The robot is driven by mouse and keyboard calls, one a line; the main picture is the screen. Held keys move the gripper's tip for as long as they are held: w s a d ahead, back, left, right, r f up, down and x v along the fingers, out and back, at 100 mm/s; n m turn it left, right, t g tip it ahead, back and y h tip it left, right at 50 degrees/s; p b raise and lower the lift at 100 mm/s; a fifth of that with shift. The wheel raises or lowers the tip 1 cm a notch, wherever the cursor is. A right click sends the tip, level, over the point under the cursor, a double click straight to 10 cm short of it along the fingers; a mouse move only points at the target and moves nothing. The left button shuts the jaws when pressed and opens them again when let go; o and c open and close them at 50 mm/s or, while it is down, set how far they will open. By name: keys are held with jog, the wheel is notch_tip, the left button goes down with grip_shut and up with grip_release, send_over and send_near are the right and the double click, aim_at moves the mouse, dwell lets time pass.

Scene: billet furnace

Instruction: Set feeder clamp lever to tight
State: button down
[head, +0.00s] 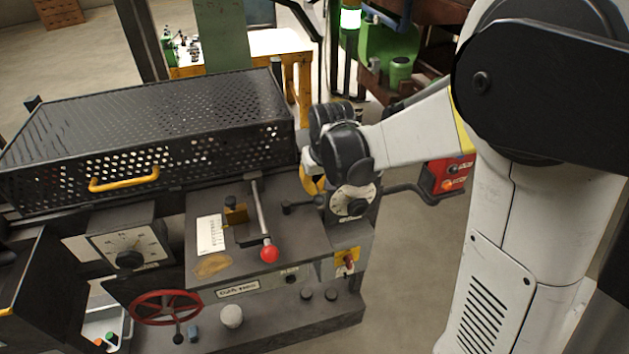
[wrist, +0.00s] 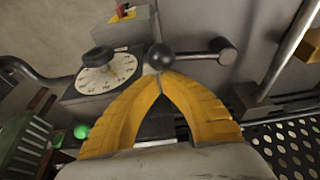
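A short black lever lies on the machine's top plate; its hub (wrist: 228,50) and ball knob (wrist: 160,57) show in the wrist view, and the lever also shows in the head view (head: 303,206). My gripper (wrist: 159,77) has its yellow fingertips together, right at the near side of the ball. I cannot tell whether they touch it. In the head view my gripper (head: 312,185) is partly hidden by its own wrist. A longer lever with a red ball (head: 269,251) stands left of it. No tight mark is readable, so which one is the clamp lever is unclear.
A white dial with a black knob (head: 352,206) is close to my gripper's right. A perforated black guard (head: 150,120) with a yellow handle stands behind and left. A red handwheel (head: 165,307) is at the front. A red switch on a yellow plate (head: 346,262) is at the right.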

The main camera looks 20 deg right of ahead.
aim_at(322, 196)
jog(key=shift+s+m, duration=0.7)
dwell(0.5)
jog(key=shift+s+m+h, duration=0.6)
jog(key=shift+s+m, duration=0.35)
jog(key=shift+m, duration=0.25)
jog(key=s+m, duration=0.1)
jog(key=m, duration=0.1)
jog(key=s+m+h, duration=0.1)
jog(key=shift+s+a+m+g, duration=0.3)
jog(key=shift+s, duration=0.05)
jog(key=s+m, duration=0.1)
jog(key=a+m, duration=0.1)
jog(key=shift+s+m+g+h, duration=0.3)
jog(key=shift+s, duration=0.1)
jog(key=m, duration=0.1)
jog(key=s+a+m, duration=0.1)
jog(key=shift+s+a+m+g, duration=0.2)
jog(key=shift+a+m+g, duration=0.1)
jog(key=shift+g, duration=0.1)
jog(key=shift+s+a+m+g+h, duration=0.15)
jog(key=shift+s+a+m, duration=0.15)
jog(key=shift+m, duration=0.25)
jog(key=shift+s+a+m+g+h, duration=0.15)
jog(key=shift+a+m, duration=0.15)
jog(key=shift+m, duration=0.25)
jog(key=shift+s+a, duration=0.25)
jog(key=shift+a, duration=0.35)
